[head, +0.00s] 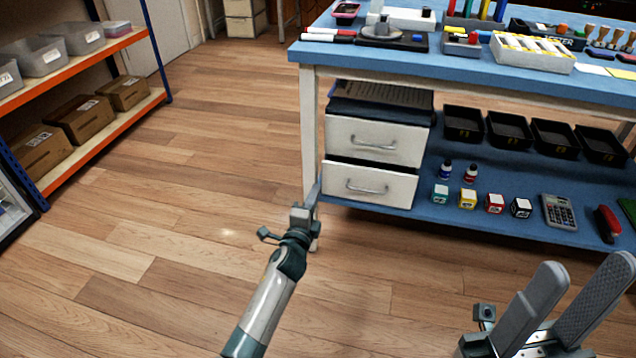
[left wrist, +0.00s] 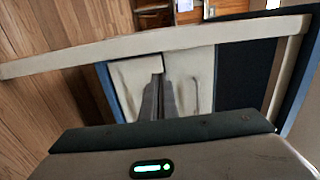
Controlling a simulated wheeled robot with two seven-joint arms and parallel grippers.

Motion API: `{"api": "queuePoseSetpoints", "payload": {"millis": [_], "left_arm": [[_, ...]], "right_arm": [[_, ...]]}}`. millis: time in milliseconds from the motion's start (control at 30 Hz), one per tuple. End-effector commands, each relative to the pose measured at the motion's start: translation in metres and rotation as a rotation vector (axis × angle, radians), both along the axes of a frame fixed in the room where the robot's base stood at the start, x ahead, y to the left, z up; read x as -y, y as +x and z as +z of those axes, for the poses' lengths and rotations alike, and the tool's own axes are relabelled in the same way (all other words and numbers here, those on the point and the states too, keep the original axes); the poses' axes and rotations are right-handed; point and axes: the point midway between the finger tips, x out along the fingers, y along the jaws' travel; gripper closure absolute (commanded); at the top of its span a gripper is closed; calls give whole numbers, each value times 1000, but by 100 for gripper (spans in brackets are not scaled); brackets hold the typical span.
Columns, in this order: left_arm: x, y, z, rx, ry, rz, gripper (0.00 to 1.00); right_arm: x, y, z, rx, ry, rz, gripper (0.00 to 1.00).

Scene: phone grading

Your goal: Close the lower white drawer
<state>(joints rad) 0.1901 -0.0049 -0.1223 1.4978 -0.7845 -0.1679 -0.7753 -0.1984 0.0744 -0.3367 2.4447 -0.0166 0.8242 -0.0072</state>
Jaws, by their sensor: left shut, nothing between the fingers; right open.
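The lower white drawer (head: 368,184) is in a small cabinet on the bench's lower shelf. My left gripper (head: 316,192) is shut and empty, beside the lower drawer's left edge, by the bench leg. In the left wrist view its fingers (left wrist: 158,102) overlap the white fronts, lower drawer (left wrist: 132,88) left and upper drawer (left wrist: 196,82) right; contact cannot be told. My right gripper (head: 572,300) is open and empty at bottom right.
The pale bench leg (head: 309,130) stands just left of the cabinet. Bottles, small boxes and a calculator (head: 559,211) lie on the blue lower shelf (head: 450,222), with black bins (head: 508,130) behind. An orange rack (head: 100,140) stands left. The wooden floor between is clear.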

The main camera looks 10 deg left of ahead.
Motion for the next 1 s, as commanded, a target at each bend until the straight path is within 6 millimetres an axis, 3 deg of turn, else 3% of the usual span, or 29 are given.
{"api": "queuePoseSetpoints", "payload": {"millis": [100, 300, 667, 800, 933, 1000], "left_arm": [[0, -18, 2, -1, -1, 0, 100], [0, -35, 1, 0, -1, 0, 100], [0, -37, 0, 1, -1, 0, 100], [2, -39, 4, 10, -12, -8, 74], [14, -48, 23, 63, -82, -57, 74], [26, -59, 45, 118, -157, -110, 74]], "right_arm": [[2, -3, 0, -12, -7, -7, 57], [5, -4, -6, -26, -27, -17, 57], [4, -2, -10, -41, -26, -16, 57], [4, -2, -9, -38, -23, -15, 57], [4, -4, -7, -32, -21, -15, 57], [4, -4, -5, -27, -20, -14, 57]]}}
